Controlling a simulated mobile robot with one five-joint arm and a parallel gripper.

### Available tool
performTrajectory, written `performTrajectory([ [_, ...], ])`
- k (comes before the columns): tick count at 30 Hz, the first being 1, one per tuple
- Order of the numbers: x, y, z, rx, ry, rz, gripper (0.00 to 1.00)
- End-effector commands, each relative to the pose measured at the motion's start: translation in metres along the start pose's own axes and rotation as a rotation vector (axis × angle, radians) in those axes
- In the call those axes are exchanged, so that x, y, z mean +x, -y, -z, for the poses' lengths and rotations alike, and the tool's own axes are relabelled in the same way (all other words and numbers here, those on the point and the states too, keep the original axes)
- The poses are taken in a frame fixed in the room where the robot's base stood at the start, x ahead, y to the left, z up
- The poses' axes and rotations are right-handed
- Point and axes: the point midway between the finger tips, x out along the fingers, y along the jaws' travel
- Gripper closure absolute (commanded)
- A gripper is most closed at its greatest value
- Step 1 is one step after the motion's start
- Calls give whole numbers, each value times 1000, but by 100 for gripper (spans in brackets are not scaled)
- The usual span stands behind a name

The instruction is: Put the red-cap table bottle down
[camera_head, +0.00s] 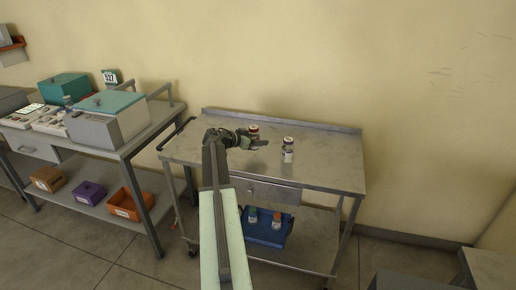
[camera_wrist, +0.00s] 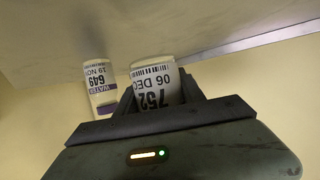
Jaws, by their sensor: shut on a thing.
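The red-cap table bottle (camera_head: 254,129), small with a dark reddish cap, is in my gripper (camera_head: 258,143) over the steel cart's top (camera_head: 325,172). In the wrist view the bottle (camera_wrist: 153,76) has a white label reading 752 and 06 DEC and sits between the shut fingers; its cap end is hidden by the gripper. I cannot tell whether its base touches the cart top.
The cart top is clear to the right and front. A blue bin (camera_head: 267,236) with several small bottles sits on its lower shelf. At left, a bench (camera_head: 150,133) carries teal-lidded boxes (camera_head: 108,115), with an orange bin (camera_head: 130,204) below. The wall is close behind.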

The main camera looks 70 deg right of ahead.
Motion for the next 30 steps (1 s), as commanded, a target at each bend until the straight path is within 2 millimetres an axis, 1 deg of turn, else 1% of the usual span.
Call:
performTrajectory([
  [3, 1, 1, 0, 0, 0, 0, 98],
  [6, 8, 9, -1, 0, 0, 0, 98],
  [9, 16, 7, -25, 0, 0, 0, 98],
  [12, 20, 7, -36, 0, 0, 1, 98],
  [18, 18, 7, -31, 0, 0, 1, 98],
  [23, 20, 7, -35, -1, 0, 1, 98],
  [24, 19, 7, -35, 0, 0, 1, 48],
  [26, 19, 7, -34, 0, 0, 1, 32],
  [30, 19, 7, -34, 0, 0, 1, 32],
])
